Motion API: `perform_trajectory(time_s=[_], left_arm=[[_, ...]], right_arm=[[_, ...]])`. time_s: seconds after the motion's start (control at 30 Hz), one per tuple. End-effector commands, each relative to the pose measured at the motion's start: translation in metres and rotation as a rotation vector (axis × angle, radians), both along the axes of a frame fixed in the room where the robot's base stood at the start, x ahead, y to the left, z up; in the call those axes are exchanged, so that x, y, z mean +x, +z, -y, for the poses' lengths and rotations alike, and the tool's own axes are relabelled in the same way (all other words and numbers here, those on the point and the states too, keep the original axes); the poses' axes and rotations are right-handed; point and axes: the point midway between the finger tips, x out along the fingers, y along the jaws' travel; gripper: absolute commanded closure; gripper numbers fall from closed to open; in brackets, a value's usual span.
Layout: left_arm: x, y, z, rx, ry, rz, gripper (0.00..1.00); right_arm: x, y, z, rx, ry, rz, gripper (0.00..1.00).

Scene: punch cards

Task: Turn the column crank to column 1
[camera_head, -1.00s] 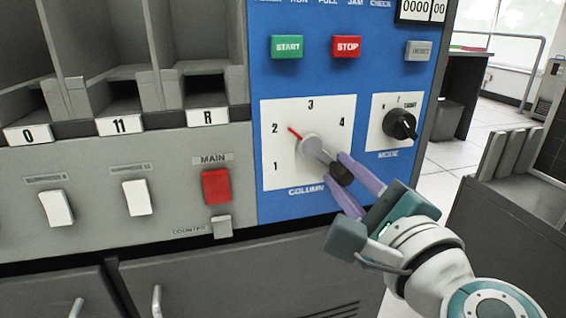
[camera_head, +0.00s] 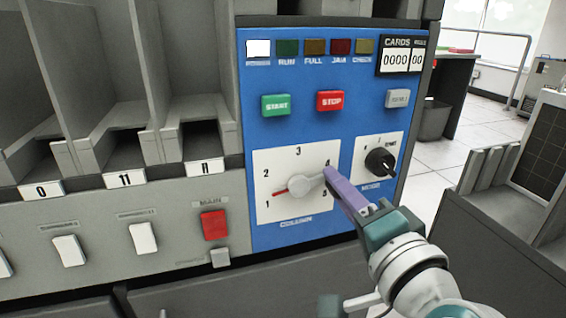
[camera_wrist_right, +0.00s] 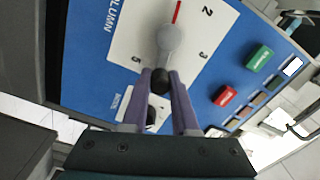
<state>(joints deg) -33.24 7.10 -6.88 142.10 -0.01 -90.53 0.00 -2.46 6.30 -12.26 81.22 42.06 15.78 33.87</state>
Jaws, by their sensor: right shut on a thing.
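The column crank (camera_head: 307,183) is on a white dial plate (camera_head: 264,162) numbered 1 to 5 on the blue panel. Its red pointer (camera_head: 280,192) points left and slightly down, between 2 and 1 and nearer 1. The crank arm reaches right toward the space between 4 and 5. My right gripper (camera_head: 334,180) is shut on the crank's handle, which its fingers mostly hide in the head view. In the right wrist view the dark handle knob (camera_wrist_right: 161,80) sits between the purple fingertips (camera_wrist_right: 161,79). My left gripper is out of view.
The black mode knob (camera_head: 380,162) is close to the right of my fingers. Green start (camera_head: 276,105) and red stop (camera_head: 330,100) buttons are above the dial. A red main switch (camera_head: 214,224) is at left. Card slots stand at right.

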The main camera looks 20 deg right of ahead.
Motion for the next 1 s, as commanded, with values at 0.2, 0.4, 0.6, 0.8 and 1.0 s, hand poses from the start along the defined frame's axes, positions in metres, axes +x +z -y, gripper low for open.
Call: perform_trajectory(time_s=[0.2, 0.4, 0.6, 0.8, 1.0], left_arm=[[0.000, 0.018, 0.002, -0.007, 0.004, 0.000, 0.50], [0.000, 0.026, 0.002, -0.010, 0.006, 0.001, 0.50], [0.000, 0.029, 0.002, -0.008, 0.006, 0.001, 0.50], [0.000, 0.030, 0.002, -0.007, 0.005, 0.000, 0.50], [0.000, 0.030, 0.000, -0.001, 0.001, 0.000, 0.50]], right_arm=[[0.000, 0.011, -0.002, -0.160, -0.001, 0.009, 1.00], [0.000, 0.014, -0.004, -0.263, -0.001, 0.012, 1.00], [0.000, 0.015, -0.005, -0.316, -0.001, 0.014, 1.00], [0.000, 0.015, -0.006, -0.333, -0.001, 0.015, 1.00], [0.000, 0.015, -0.006, -0.334, -0.002, 0.016, 1.00]])
